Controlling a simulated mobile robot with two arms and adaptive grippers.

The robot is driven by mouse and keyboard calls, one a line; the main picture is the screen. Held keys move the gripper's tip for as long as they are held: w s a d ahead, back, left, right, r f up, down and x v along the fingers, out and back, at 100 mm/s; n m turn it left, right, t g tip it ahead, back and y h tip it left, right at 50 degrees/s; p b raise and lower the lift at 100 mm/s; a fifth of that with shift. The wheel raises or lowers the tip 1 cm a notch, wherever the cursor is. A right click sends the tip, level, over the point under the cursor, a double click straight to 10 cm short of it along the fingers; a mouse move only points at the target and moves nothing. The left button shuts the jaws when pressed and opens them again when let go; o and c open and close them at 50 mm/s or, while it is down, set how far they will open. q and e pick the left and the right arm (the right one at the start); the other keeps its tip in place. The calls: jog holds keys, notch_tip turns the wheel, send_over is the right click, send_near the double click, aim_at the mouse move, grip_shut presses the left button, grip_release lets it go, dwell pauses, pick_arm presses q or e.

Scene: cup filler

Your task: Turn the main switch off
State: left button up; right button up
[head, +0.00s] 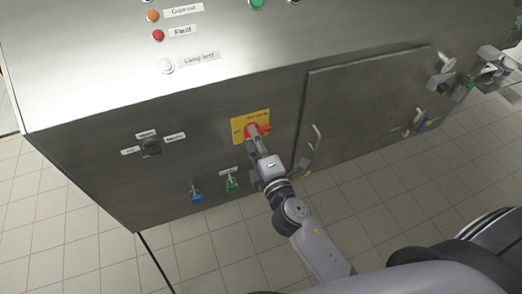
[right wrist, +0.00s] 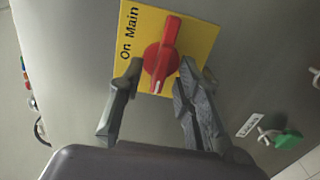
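The main switch is a red rotary knob (head: 264,128) on a yellow plate (head: 238,122) on the machine's steel front. In the right wrist view the knob (right wrist: 166,45) lies along the picture's vertical, slightly tilted, with a white mark at its lower end. The yellow plate (right wrist: 203,38) shows the words "On" and "Main" there. My right gripper (head: 257,143) is at the switch. In the right wrist view its fingers (right wrist: 160,72) are apart, one on each side of the knob's lower end. I cannot tell whether they touch it. My left gripper is not in view.
Left of the switch is a black selector (head: 151,147). Below are a blue valve (head: 196,195) and a green valve (head: 232,185). A cabinet door (head: 365,110) with a handle (head: 317,136) is to the right. Indicator lamps sit on the upper panel.

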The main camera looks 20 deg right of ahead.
jog(key=s, duration=1.1)
jog(key=shift+s+d, duration=0.2)
jog(key=shift+s, duration=0.1)
